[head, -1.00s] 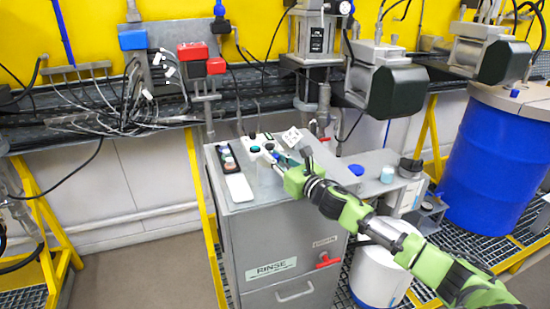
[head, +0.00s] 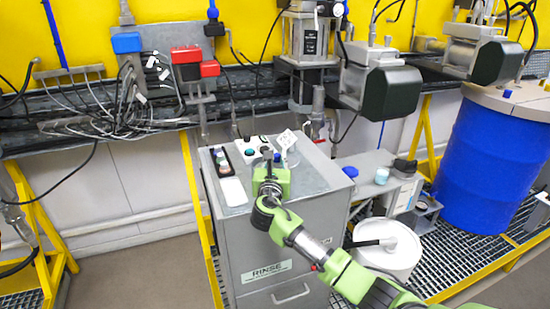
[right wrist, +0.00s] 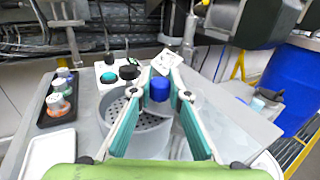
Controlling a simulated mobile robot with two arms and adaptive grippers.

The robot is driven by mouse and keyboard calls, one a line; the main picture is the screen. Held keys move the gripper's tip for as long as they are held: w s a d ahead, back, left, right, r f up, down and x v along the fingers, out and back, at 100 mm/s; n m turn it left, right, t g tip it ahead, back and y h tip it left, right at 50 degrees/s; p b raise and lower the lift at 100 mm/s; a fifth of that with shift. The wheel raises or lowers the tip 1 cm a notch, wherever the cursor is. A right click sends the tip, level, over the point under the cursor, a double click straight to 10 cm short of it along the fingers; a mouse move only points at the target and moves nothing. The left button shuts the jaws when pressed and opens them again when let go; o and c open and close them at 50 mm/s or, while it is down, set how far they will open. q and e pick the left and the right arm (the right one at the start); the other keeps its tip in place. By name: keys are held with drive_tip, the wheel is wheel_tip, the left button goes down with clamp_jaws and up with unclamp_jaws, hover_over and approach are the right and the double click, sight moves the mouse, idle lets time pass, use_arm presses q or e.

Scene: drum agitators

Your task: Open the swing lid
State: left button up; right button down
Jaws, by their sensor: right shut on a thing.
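The grey rinse cabinet (head: 285,248) stands in the middle of the head view. In the right wrist view, a round opening with a perforated grey inside (right wrist: 117,106) shows in its top. A blue knob (right wrist: 159,88) sits between my right fingertips, at the right part of this opening. The knob seems to belong to the grey swing lid (right wrist: 148,123), largely hidden between my fingers. My right gripper (right wrist: 160,92) is shut on the blue knob. In the head view my right gripper (head: 268,155) is over the cabinet top and hides most of the lid. My left gripper is not in view.
A black tray with small bottles (right wrist: 58,100) and a white tray (right wrist: 50,152) lie left of the opening. A black knob (right wrist: 129,73) and a white tag (right wrist: 167,62) are behind it. A white bucket (head: 388,248) and blue drum (head: 490,160) stand to the right.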

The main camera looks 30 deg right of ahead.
sight(289, 163)
drive_tip(key=shift+d+m+g+h+b, duration=0.15)
drive_tip(key=shift+d+m+g+h, duration=0.05)
drive_tip(key=shift+m+g+h, duration=0.35)
drive_tip(key=shift+d+m+g+h+b, duration=0.15)
drive_tip(key=shift+m+g+h, duration=0.3)
drive_tip(key=shift+h, duration=0.2)
drive_tip(key=shift+s+d+f+m+g+h+b, duration=0.1)
drive_tip(key=shift+d+m+g+h+b, duration=0.1)
drive_tip(key=shift+m+g+h+b, duration=0.25)
drive_tip(key=shift+d+f+m+g+h+b, duration=0.1)
drive_tip(key=shift+d+m+g+h+b, duration=0.1)
drive_tip(key=shift+m+g+h, duration=0.35)
drive_tip(key=m+g+b, duration=0.1)
drive_tip(key=m+g+h+b, duration=0.1)
drive_tip(key=g, duration=0.1)
drive_tip(key=d+g+h+b, duration=0.1)
drive_tip(key=shift+s+m, duration=0.35)
drive_tip(key=shift+m, duration=0.05)
drive_tip(key=shift+s+d+r+m+g+h+b, duration=0.1)
drive_tip(key=shift+s+d+m+g+h+b, duration=0.15)
drive_tip(key=shift+m+g+b, duration=0.55)
drive_tip(key=shift+s+d+r+m+g+h+b, duration=0.1)
drive_tip(key=shift+d+m+g+h+b, duration=0.15)
drive_tip(key=shift+g+b, duration=0.95)
drive_tip(key=c, duration=1.9)
unclamp_jaws()
